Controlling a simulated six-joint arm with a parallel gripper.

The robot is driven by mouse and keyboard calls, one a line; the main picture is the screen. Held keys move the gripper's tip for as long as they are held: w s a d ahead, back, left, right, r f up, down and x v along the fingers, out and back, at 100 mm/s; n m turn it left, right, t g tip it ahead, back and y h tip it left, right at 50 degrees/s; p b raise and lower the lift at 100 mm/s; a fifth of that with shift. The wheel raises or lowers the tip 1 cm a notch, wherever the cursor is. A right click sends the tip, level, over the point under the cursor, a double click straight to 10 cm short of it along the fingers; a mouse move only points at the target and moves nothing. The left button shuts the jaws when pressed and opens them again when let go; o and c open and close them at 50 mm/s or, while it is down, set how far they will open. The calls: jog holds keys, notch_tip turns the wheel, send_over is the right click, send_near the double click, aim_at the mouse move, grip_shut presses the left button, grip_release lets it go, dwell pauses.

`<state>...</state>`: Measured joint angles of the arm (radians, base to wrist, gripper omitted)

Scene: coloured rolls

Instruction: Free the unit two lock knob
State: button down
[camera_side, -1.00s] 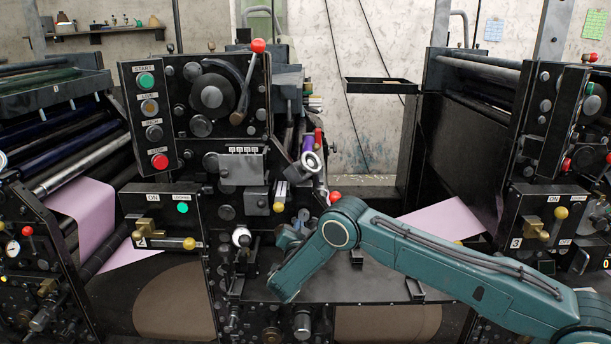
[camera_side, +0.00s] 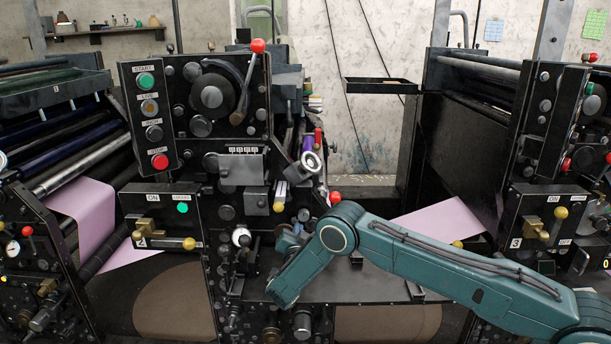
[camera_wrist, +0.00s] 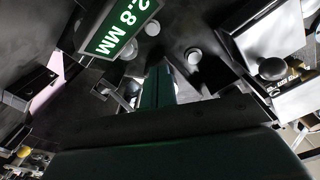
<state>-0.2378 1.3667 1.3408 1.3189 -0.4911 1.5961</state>
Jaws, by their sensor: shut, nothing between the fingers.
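The panel marked 2 (camera_side: 130,206) stands at the left in the side view. It carries a brass block (camera_side: 148,228), a yellow-knobbed lever (camera_side: 189,243) and a lit green lamp (camera_side: 182,208). A dark knob with a white face (camera_side: 241,237) sits just right of this panel. No label that I can read tells which part is the lock knob. My gripper (camera_wrist: 158,86) shows in the wrist view as narrow dark green fingers, shut and empty. In the side view my wrist is low, right of the white-faced knob; the fingertips there are not clear.
A green readout (camera_wrist: 124,27) shows 2.8 MM in the wrist view. A red ball knob (camera_side: 335,198) stands close above my elbow. A dark shelf (camera_side: 345,286) lies under my forearm. A panel marked 3 (camera_side: 515,228) is at the right.

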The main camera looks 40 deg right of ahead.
jog(key=shift+v, duration=2.55)
jog(key=s+d+r+g+y, duration=0.1)
jog(key=s+d+r+g, duration=0.1)
jog(key=r, duration=0.4)
jog(key=s+d+r+g, duration=0.1)
jog(key=d+r+g, duration=0.2)
jog(key=r, duration=0.4)
jog(key=s+r+n+g+y, duration=0.15)
jog(key=s+r+y, duration=0.25)
jog(key=s+r, duration=0.5)
jog(key=s+a+r+n+y, duration=0.1)
jog(key=s+a+n+y, duration=0.1)
jog(key=s, duration=0.8)
jog(key=s+a+r+n+y, duration=0.2)
jog(key=s+a+n+y, duration=0.1)
jog(key=s+n, duration=0.4)
jog(key=s+a+r+n+y, duration=0.2)
jog(key=s+a+n, duration=0.2)
jog(key=s, duration=1)
jog(key=shift+a+g+y, duration=0.2)
jog(key=shift+g+y, duration=0.15)
jog(key=shift+y, duration=0.05)
